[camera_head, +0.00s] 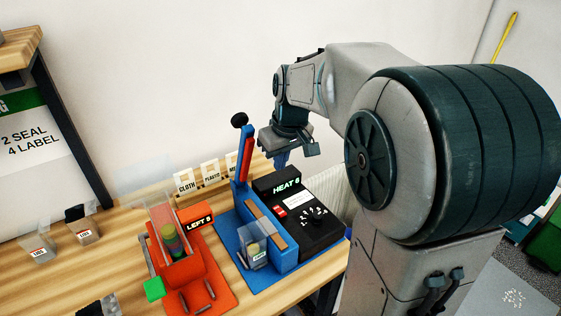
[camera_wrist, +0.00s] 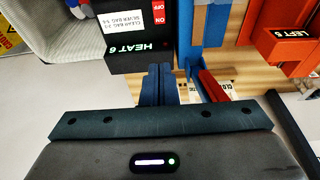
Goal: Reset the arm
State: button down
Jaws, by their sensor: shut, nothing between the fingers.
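My gripper (camera_head: 282,159) hangs with its blue fingers pointing down, behind and above the far end of the black "HEAT 6" unit (camera_head: 318,228). Its fingers are together and empty. In the wrist view my gripper (camera_wrist: 159,70) shows the two blue fingers side by side, close to the "HEAT 6" face. I cannot tell whether they touch it. My arm is bent, with its large forearm and elbow filling the right of the head view.
A blue sealer (camera_head: 243,216) with a raised lever stands beside the black unit. An orange "LEFT 5" device (camera_head: 192,268) is left of it. Cards in a wooden rack (camera_head: 211,172) stand near the wall. Clear bins (camera_head: 82,228) sit at left on the wooden table (camera_head: 130,246).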

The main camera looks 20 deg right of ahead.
jog(key=s+a+f+m, duration=0.2)
jog(key=s+f+m, duration=0.1)
jog(key=s, duration=1.6)
jog(key=shift+s+a+f+h, duration=0.15)
jog(key=shift+s+f+h, duration=0.1)
jog(key=shift+h, duration=0.15)
